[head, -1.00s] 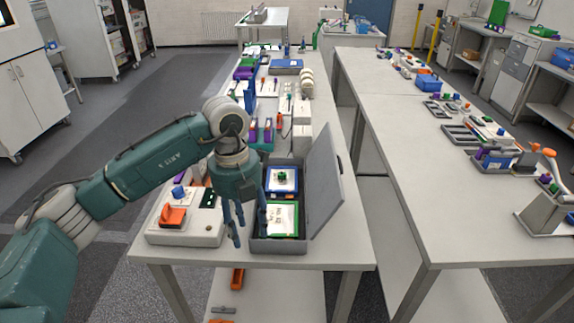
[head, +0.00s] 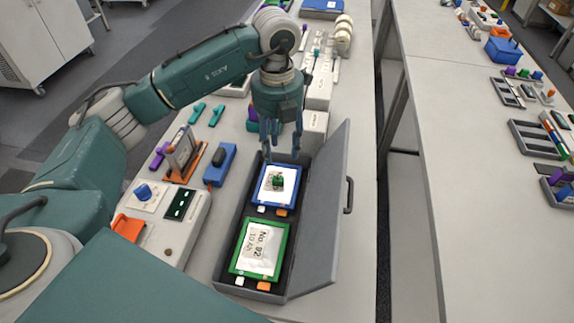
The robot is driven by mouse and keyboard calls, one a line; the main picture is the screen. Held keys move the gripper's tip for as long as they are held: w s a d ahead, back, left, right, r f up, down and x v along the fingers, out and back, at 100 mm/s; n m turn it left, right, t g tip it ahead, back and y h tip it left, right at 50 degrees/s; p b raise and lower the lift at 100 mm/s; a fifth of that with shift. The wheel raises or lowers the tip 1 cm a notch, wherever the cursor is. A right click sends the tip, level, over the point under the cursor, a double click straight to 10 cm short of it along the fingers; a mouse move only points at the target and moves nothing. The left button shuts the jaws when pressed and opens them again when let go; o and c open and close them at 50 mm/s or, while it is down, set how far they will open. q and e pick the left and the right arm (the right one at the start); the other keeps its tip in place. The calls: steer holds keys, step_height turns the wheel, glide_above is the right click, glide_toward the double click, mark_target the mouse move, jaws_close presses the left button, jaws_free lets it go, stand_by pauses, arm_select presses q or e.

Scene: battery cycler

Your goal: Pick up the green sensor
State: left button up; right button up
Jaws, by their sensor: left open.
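A small green sensor (head: 279,181) sits on the white pouch cell in a blue frame (head: 264,200), in the far half of an open grey box (head: 237,225). My left gripper (head: 282,157) is open and empty, fingers pointing down over the far end of the box. In the picture its fingertips are just above the sensor, apart from it. Their exact height over the box cannot be told. My right gripper is not in view.
A green-framed cell (head: 260,248) lies in the near half of the box. The box's grey lid (head: 322,215) stands open on the right. On the left are a white cycler unit (head: 180,232), a blue block (head: 220,164) and an orange stand. White blocks stand behind the box.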

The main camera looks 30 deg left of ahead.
mark_target(278, 178)
arm_select(q)
steer(key=f, duration=0.2)
steer(key=f+p, duration=0.1)
steer(key=f, duration=0.1)
steer(key=shift+s, duration=0.3)
steer(key=shift+f, duration=0.5)
steer(key=f+p, duration=0.1)
steer(key=f, duration=0.1)
steer(key=f+p, duration=0.2)
steer(key=shift+a+f, duration=0.2)
steer(key=shift+f, duration=0.4)
steer(key=shift+c, duration=0.6)
steer(key=c, duration=0.9)
jaws_close()
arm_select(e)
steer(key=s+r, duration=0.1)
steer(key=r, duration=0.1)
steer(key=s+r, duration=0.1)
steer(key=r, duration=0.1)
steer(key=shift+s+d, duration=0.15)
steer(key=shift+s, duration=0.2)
